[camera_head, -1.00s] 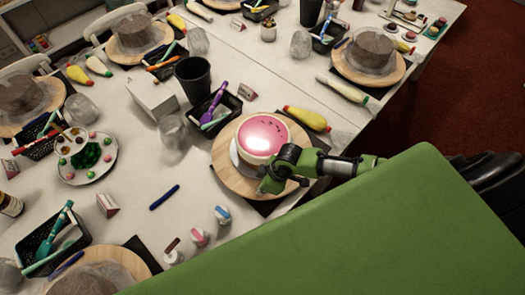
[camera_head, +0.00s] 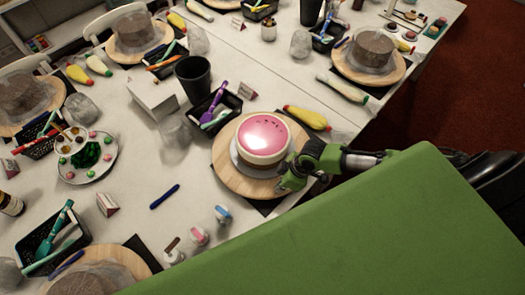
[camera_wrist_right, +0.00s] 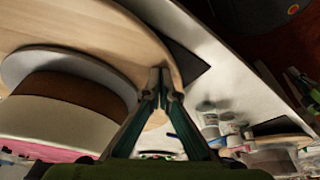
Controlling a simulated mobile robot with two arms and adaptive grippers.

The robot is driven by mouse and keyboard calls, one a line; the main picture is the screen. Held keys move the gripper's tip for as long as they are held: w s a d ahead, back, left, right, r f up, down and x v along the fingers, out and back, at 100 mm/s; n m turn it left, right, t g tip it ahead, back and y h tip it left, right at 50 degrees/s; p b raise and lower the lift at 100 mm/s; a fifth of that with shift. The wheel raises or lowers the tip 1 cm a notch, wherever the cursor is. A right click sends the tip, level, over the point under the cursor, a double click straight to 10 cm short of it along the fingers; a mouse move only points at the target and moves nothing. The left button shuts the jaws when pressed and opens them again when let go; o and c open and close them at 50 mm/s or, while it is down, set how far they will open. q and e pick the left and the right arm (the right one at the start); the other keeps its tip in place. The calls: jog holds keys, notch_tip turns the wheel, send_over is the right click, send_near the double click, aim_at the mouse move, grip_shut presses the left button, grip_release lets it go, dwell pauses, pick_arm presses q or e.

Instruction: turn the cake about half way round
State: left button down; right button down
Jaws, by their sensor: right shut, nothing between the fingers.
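The cake (camera_head: 263,137) has a glossy pink top with small dark marks near its far edge, and white and brown layers. It stands on a pale round board on a wooden turntable (camera_head: 228,172). In the right wrist view the cake side (camera_wrist_right: 65,115) is at the left and the turntable (camera_wrist_right: 90,22) is above it. My right gripper (camera_head: 286,184) is at the turntable's right front edge, beside the cake. Its fingertips (camera_wrist_right: 160,77) are together and empty, near the turntable rim; I cannot tell whether they touch it. My left gripper is out of view.
A black tool basket (camera_head: 217,112) and a dark cup (camera_head: 193,80) stand behind the turntable. A yellow piping bag (camera_head: 306,118) lies at its back right. Small bottles (camera_head: 199,236) and a blue pen (camera_head: 165,196) are at the front left. Other cakes stand around the table.

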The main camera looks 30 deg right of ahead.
jog(key=d+b, duration=0.1)
jog(key=d, duration=0.5)
jog(key=shift+w, duration=0.1)
jog(key=shift+r, duration=0.1)
notch_tip(320, 180, up, 2)
jog(key=shift+r+p, duration=0.2)
jog(key=shift+p, duration=0.4)
jog(key=shift+r, duration=0.1)
notch_tip(320, 180, up, 6)
dwell(0.6)
